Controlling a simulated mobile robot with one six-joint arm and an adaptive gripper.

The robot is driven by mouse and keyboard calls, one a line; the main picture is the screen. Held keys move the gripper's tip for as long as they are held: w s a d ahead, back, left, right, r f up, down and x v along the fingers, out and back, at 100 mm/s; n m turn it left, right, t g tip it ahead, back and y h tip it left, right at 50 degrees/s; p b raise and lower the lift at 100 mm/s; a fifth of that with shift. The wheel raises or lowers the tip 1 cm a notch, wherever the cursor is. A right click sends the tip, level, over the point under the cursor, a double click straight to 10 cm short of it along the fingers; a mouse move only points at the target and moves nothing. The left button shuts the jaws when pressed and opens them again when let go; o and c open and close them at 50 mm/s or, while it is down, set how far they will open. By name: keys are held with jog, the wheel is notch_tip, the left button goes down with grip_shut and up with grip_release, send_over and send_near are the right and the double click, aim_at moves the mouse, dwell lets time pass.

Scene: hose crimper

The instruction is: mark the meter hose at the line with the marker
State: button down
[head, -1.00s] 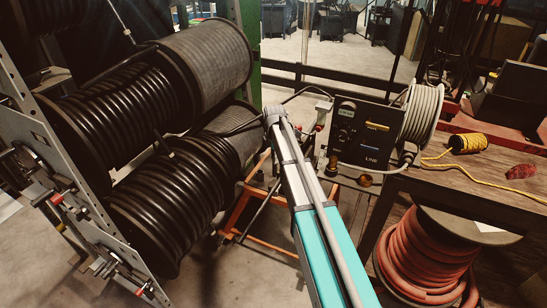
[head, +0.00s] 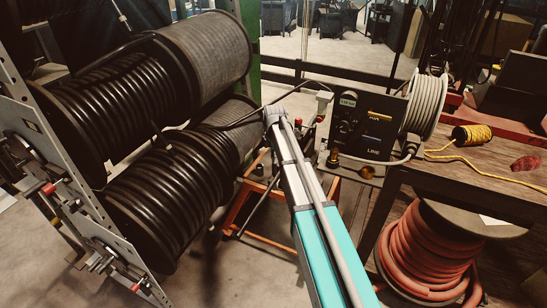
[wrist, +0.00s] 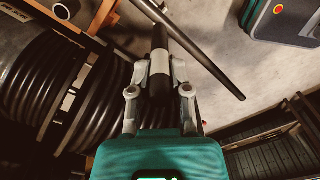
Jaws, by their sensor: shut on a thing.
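My gripper (wrist: 160,92) is shut on a dark, upright rod with a pale band, which looks like the marker (wrist: 160,44). A thin black hose (head: 297,92) arches from behind my arm toward a black meter panel (head: 376,133) lettered "LINE". I cannot make out a mark line on any hose.
Large reels of black hose (head: 165,195) stand close on the left. An orange stand frame (head: 233,207) is beneath my arm. A wooden bench (head: 470,172) with yellow cord (head: 472,137) is at right, above a red hose reel (head: 420,255). Bare floor shows at lower left.

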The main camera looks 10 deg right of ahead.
jog(key=shift+f+b, duration=0.55)
jog(key=shift+b, duration=0.05)
dwell(2.5)
jog(key=shift+r, duration=0.1)
jog(key=shift+r+p, duration=3.4)
jog(key=shift+p, duration=0.15)
